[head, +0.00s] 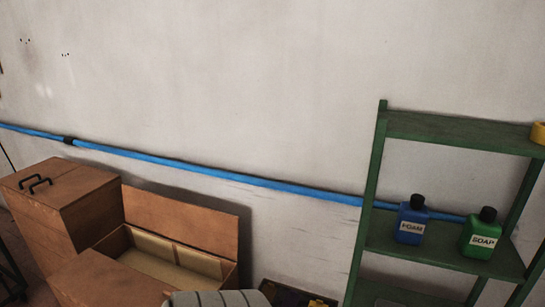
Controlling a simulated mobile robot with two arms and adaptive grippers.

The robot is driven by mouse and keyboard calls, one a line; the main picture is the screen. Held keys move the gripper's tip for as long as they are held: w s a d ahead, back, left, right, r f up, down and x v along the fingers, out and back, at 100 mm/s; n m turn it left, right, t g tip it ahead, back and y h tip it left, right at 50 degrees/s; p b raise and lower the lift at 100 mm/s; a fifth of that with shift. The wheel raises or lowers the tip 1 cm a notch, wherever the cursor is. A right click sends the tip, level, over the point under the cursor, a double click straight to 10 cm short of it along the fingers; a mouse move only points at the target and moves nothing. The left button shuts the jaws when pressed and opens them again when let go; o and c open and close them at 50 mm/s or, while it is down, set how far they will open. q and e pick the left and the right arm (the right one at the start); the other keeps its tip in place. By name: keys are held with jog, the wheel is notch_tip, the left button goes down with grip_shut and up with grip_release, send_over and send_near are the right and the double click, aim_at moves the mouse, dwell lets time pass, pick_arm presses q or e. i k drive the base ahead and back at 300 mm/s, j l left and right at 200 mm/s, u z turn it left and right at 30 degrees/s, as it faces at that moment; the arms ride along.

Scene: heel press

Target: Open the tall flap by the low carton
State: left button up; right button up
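A low brown carton (108,283) stands at the lower left with its top open, showing a pale, divided inside (165,260). A tall brown panel or flap (181,216) stands up along its back side, leaning near the wall. I cannot tell which of these panels is the tall flap named in the task.
A green shelf rack (372,205) stands at the right, holding a blue FOAM bottle (411,226) and a green SOAP bottle (481,240). A blue pipe (215,175) runs along the wall. A grey ribbed object (220,299), unclear what, shows at the bottom edge.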

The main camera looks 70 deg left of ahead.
aim_at(59, 193)
jog(key=u, duration=2.25)
